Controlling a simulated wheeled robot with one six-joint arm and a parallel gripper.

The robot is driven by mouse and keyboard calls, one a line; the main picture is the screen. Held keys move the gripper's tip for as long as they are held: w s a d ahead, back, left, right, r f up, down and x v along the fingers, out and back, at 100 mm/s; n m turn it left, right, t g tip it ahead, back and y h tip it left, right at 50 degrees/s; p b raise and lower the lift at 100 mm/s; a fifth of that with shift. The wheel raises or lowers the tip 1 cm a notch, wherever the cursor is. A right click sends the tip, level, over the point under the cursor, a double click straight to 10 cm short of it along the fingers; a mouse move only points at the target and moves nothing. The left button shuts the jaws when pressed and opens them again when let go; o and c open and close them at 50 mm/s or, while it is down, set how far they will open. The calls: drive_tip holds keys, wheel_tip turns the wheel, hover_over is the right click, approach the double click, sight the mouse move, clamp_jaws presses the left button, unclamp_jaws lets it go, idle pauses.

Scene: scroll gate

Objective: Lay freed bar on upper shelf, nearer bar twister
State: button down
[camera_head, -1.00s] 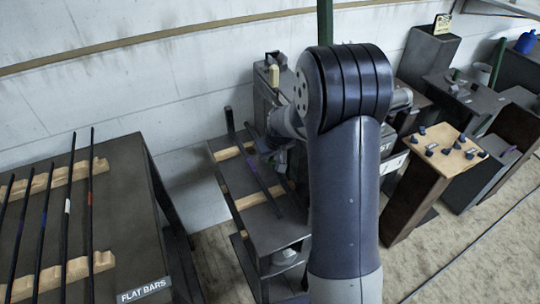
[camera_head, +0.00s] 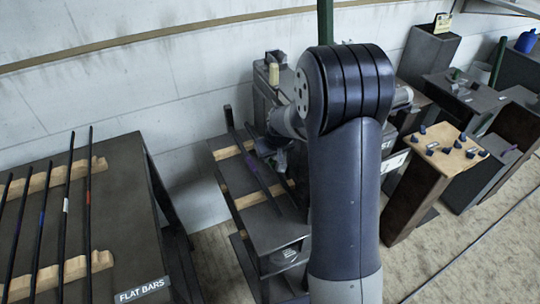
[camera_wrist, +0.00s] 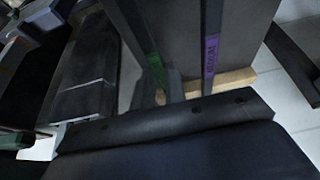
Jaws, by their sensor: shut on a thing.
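The narrow dark shelf stand (camera_head: 282,232) is left of my arm, with pale wooden strips (camera_head: 258,198) across its upper shelf. A dark bar with a purple mark (camera_head: 254,168) lies across the strips; its purple label (camera_wrist: 210,53) shows in the wrist view. Beside it is a dark bar with a green mark (camera_wrist: 155,66). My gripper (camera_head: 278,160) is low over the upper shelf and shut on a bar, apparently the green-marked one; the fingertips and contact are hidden. In the wrist view the dark gripper body fills the bottom. I cannot clearly make out the bar twister.
The flat bars table (camera_head: 125,215) at left holds several bars on notched wooden rests (camera_head: 60,275). A grey machine (camera_head: 264,95) stands behind the shelf by the wall. Right of my arm is a wooden-topped stand (camera_head: 450,160) with several dark knobs.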

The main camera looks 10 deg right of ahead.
drive_tip(key=c, duration=1.4)
unclamp_jaws()
drive_tip(key=shift+o, duration=0.2)
drive_tip(key=v, duration=1)
drive_tip(key=shift+s+r, duration=0.2)
drive_tip(key=shift+r, duration=0.2)
drive_tip(key=shift+f, duration=0.1)
drive_tip(key=x, duration=1)
drive_tip(key=shift+w+f, duration=0.15)
drive_tip(key=shift+f, duration=0.2)
drive_tip(key=shift+r, duration=0.2)
